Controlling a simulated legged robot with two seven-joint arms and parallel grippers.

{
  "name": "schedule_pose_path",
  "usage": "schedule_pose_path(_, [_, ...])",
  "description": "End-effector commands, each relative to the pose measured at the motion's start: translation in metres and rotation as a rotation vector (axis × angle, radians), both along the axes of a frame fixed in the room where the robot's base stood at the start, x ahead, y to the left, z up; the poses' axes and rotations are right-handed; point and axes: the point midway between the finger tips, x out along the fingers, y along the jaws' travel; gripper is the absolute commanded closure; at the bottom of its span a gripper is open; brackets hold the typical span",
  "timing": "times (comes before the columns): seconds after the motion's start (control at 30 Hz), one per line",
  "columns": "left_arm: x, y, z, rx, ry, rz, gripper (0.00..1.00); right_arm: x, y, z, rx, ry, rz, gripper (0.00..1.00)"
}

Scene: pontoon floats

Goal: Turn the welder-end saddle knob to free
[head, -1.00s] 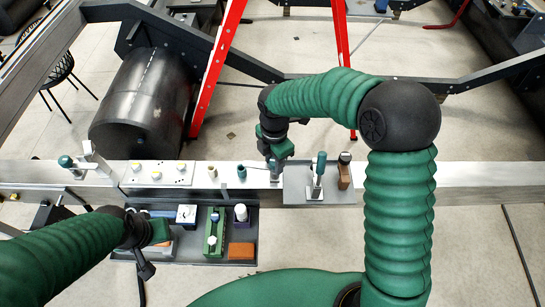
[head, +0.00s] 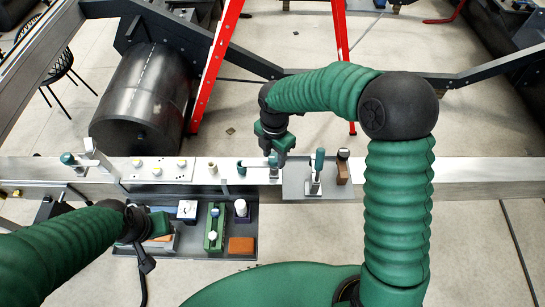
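Several knobs stand along the pale beam (head: 445,172). A teal-tipped lever (head: 258,164) lies flat near the beam's middle, its teal end just below my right gripper (head: 277,158). Whether they touch is unclear, and so is the gripper's opening. An upright teal handle (head: 319,160) stands on the grey plate (head: 295,190) to the right. Another teal knob (head: 67,158) is on a clamp at the far left. I cannot tell which is the welder-end saddle knob. My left gripper (head: 157,228) is over the dark tray's left end; its fingers are unclear.
The dark tray (head: 190,253) holds a green block (head: 213,228), a brown block (head: 241,245) and a white-topped cylinder (head: 241,209). A dark drum (head: 142,100) and red ladder legs (head: 216,65) stand behind the beam. A brown block (head: 342,174) stands on the grey plate.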

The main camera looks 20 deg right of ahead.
Motion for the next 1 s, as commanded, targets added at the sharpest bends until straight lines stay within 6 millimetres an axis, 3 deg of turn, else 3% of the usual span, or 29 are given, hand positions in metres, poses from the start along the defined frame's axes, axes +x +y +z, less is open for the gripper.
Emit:
schedule_pose_path(0.1, [0.0,0.0,0.0,0.0,0.0,0.0,0.64,-0.002,0.001,-0.001,0.001,0.005,0.0,0.44])
schedule_pose_path(0.47, [0.0,0.0,-0.004,0.0,0.0,0.0,0.64,-0.004,0.003,0.005,0.003,0.007,-0.001,0.44])
schedule_pose_path(0.57, [0.0,0.0,-0.011,0.0,0.0,0.0,0.64,-0.002,0.002,0.023,0.002,0.003,-0.001,0.44])
schedule_pose_path(1.0, [0.0,0.0,-0.038,0.0,0.0,0.0,0.64,0.0,0.001,0.142,0.003,0.006,0.0,0.44])
